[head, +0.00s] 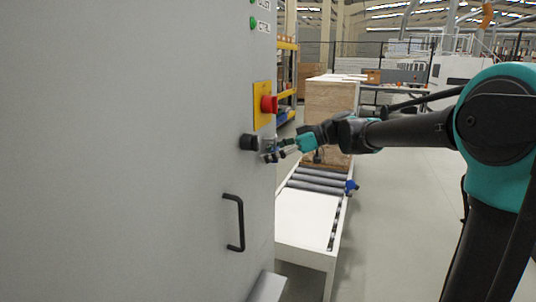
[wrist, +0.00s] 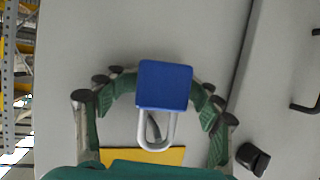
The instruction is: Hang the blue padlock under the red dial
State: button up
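The blue padlock (wrist: 164,85) is between the fingertips of my gripper (wrist: 164,88) in the wrist view, with a fingertip at each side of its body. My gripper looks shut on it. Its grey shackle points down in that picture and overlaps the yellow plate (wrist: 160,157). In the head view the red dial (head: 269,104) stands out from a yellow plate on the grey cabinet. My gripper (head: 270,153) is below the dial, close to the cabinet edge and beside a black knob (head: 248,142). The padlock is hard to make out there. The dial is not clear in the wrist view.
The grey cabinet (head: 120,150) fills the left. A black handle (head: 236,222) sticks out below the knob. A roller conveyor (head: 312,215) with a wooden stack (head: 331,105) stands behind my arm; a blue part (head: 351,186) is on its side. The floor at right is open.

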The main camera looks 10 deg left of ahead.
jog(key=v, duration=1.2)
jog(key=s+d+f+m+t+h, duration=0.1)
jog(key=s+d+f+m+h, duration=0.2)
jog(key=f, duration=0.4)
jog(key=s+d+f+m+t+h, duration=0.1)
jog(key=s+d+f+m, duration=0.2)
jog(key=f, duration=0.4)
jog(key=s+d+f+m+t+h, duration=0.1)
jog(key=d+f+m+h, duration=0.1)
jog(key=d+f+m, duration=0.4)
jog(key=s+d+f+m+t+h, duration=0.1)
jog(key=s+d+f+m+h, duration=0.2)
jog(key=s+d+f, duration=0.2)
jog(key=s+d+f+m+t+h, duration=0.1)
jog(key=s+d+f+m+h, duration=0.3)
jog(key=d+f, duration=0.6)
notch_tip(320, 180, down, 3)
jog(key=shift+s+r+t, duration=0.15)
jog(key=shift+s+t, duration=0.25)
jog(key=shift+s, duration=0.8)
